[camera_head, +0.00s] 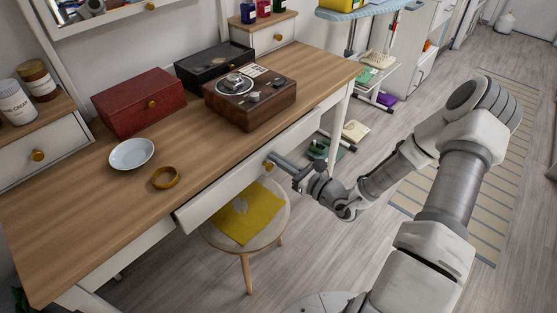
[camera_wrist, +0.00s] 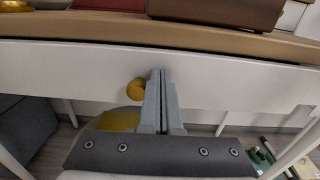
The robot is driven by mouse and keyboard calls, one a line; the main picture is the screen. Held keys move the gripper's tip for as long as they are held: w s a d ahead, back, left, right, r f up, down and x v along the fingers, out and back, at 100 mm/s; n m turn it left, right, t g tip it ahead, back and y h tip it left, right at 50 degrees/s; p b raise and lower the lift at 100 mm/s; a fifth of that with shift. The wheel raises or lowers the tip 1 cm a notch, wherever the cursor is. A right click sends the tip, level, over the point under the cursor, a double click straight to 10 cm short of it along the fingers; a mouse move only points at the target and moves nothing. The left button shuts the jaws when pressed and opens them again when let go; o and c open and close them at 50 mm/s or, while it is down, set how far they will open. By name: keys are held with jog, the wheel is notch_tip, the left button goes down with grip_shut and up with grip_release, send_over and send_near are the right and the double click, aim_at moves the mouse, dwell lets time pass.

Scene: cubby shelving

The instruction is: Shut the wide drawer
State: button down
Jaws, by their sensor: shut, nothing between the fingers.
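The wide drawer (camera_head: 222,194) is in the front of the wooden-topped desk in the head view. Its white front stands out a little from the desk at the left end. It has a round brass knob (camera_head: 268,166). The drawer front (camera_wrist: 70,70) spans the wrist view, with the knob (camera_wrist: 136,89) just left of my fingers. My gripper (camera_head: 274,159) is shut and empty. Its fingertips (camera_wrist: 162,72) are at the drawer front beside the knob; I cannot tell whether they touch it.
On the desk top (camera_head: 95,205) are a red box (camera_head: 140,103), a black case (camera_head: 213,62), a brown wooden device (camera_head: 250,97), a white dish (camera_head: 131,153) and a brass ring (camera_head: 165,177). A stool (camera_head: 272,220) with a yellow cloth (camera_head: 243,213) stands below the drawer.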

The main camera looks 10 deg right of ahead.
aim_at(266, 151)
jog(key=p+x, duration=0.1)
jog(key=x, duration=0.3)
jog(key=shift+w+a+r, duration=0.15)
jog(key=shift+w+a, duration=0.05)
jog(key=shift+w, duration=0.1)
